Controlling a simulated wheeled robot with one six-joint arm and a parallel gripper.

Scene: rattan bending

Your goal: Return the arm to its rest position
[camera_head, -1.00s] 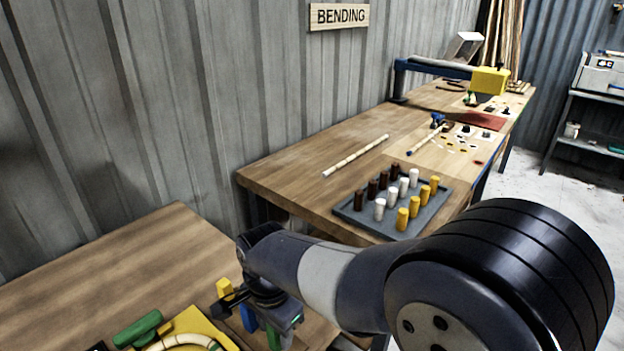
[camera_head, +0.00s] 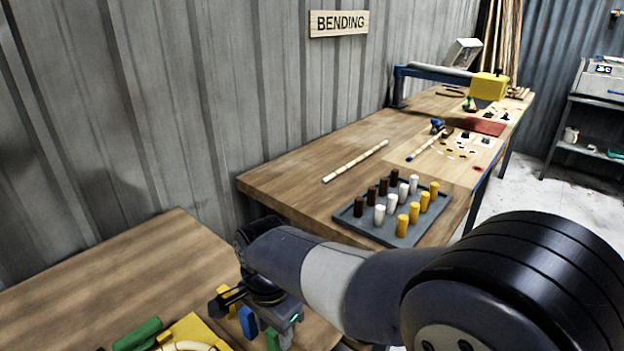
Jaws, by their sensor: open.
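My arm reaches from the lower right toward the near table (camera_head: 130,265). My gripper (camera_head: 222,301) is at its far end, low over the right part of that table. Its dark jaws point left and are open; I see nothing held between them. They are small and dark, and part of the gripper is hidden by my own wrist.
Yellow (camera_head: 224,288), blue (camera_head: 247,322) and green (camera_head: 272,339) upright pieces stand close to my gripper. A yellow fixture (camera_head: 195,330) and a green handle (camera_head: 137,334) are left of it. A grey peg tray (camera_head: 348,216) sits on the far bench (camera_head: 290,180).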

